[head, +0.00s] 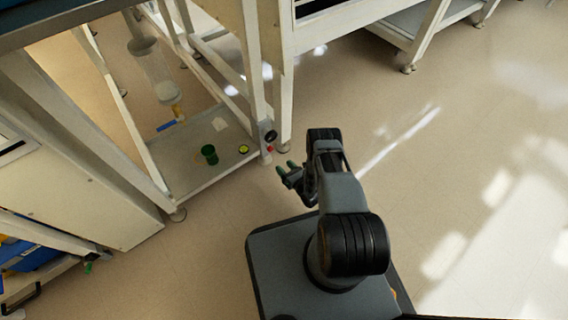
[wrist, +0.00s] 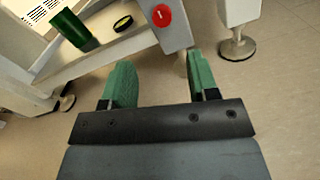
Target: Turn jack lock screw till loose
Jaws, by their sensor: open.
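A black round knob (head: 270,136) sits on the front leg of the white frame in the head view. Just below it is a small red part (head: 268,150). The wrist view shows a red round disc (wrist: 162,15) with a white mark on a white leg. I cannot tell for sure which of these is the jack lock screw. My gripper (head: 286,167) is open and empty, right of and apart from that leg. In the wrist view my gripper (wrist: 160,78) has its two green fingers spread, with floor and the leg's lower end beyond them.
A low shelf (head: 190,178) in the frame holds a green cup (head: 209,154) and a small black-and-yellow round thing (head: 243,149). A levelling foot (wrist: 237,47) stands right of the red disc. A white cabinet (head: 75,185) is at left. The floor at right is clear.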

